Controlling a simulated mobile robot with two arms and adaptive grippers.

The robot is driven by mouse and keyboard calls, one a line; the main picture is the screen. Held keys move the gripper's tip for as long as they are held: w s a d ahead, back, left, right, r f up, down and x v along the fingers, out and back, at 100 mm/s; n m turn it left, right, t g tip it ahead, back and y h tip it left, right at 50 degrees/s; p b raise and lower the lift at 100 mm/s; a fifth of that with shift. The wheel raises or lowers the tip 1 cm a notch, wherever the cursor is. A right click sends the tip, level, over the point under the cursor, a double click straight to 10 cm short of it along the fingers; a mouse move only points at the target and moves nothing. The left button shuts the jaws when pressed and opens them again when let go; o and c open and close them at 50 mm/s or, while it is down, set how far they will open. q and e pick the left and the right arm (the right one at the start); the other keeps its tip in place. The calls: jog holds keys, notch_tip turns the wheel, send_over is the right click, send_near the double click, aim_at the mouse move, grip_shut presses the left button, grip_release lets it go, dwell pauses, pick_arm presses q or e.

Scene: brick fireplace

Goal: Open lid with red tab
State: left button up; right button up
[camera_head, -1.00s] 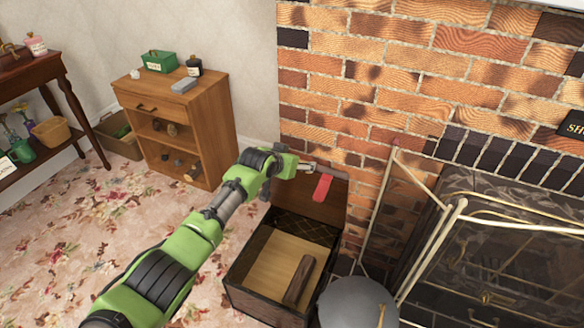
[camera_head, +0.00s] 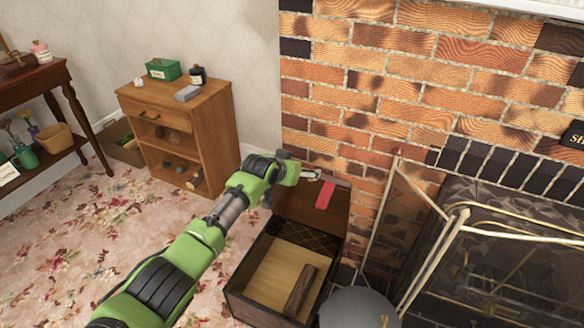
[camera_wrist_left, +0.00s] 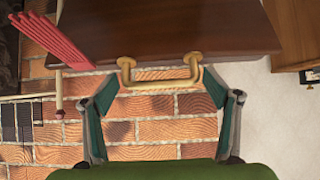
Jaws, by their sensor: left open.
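A dark wooden box (camera_head: 236,302) stands on the floor by the brick wall. Its lid (camera_head: 300,210) is raised, upright or leaning back toward the wall. The red tab (camera_head: 325,195) hangs at the lid's top edge. In the left wrist view the tab (camera_wrist_left: 52,40) is at upper left, beside the dark lid (camera_wrist_left: 180,25) with its brass handle (camera_wrist_left: 160,84). My left gripper (camera_head: 314,174) is at the lid's top edge, left of the tab. Its fingers (camera_wrist_left: 160,92) are spread on either side of the handle, apart from it. My right gripper is out of view.
A log (camera_head: 300,288) lies inside the box. A grey rounded object (camera_head: 358,308) is close at the box's right, and a fireplace screen (camera_head: 425,255) stands farther right. A small wooden cabinet (camera_head: 205,130) is behind at left. Carpet (camera_head: 60,240) is clear at left.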

pick_arm(q)
jog(key=v, duration=1.2)
dwell(0.3)
